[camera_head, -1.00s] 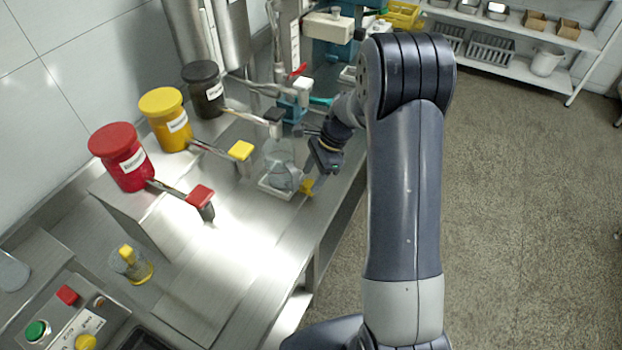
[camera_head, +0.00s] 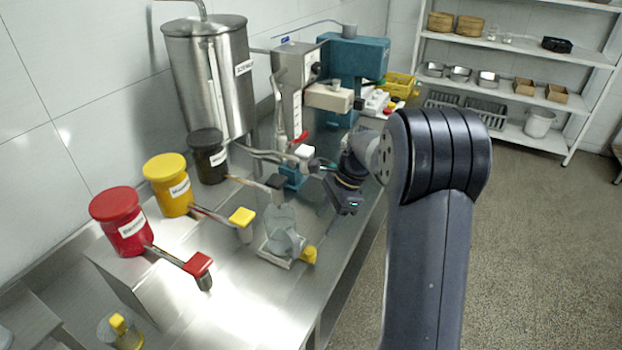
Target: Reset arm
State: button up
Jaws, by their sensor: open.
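My arm rises at the right of the view and bends over at its elbow. My gripper (camera_head: 349,205) hangs at the arm's end over the front edge of the steel bench. Its jaws are small and partly hidden in this view, with nothing seen between them. Left of it and apart from it, a clear glass vessel (camera_head: 281,228) with a yellow part (camera_head: 308,255) beside it stands on a small pale plate (camera_head: 272,258).
Red (camera_head: 121,224), yellow (camera_head: 168,187) and black (camera_head: 207,158) lidded jars with levers stand at the left. A steel tank (camera_head: 212,80) and a teal machine (camera_head: 352,70) stand behind. A shelf rack (camera_head: 520,62) is at the back right. The floor (camera_head: 540,240) at right is clear.

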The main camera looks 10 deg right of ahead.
aim_at(308, 255)
jog(key=p+x, duration=0.1)
jog(key=x, duration=0.9)
jog(key=shift+a+f, duration=0.15)
jog(key=shift+f, duration=0.2)
jog(key=shift+s+a+r, duration=0.15)
jog(key=shift+s+a, duration=0.3)
jog(key=shift+s, duration=0.2)
jog(key=shift+d, duration=0.15)
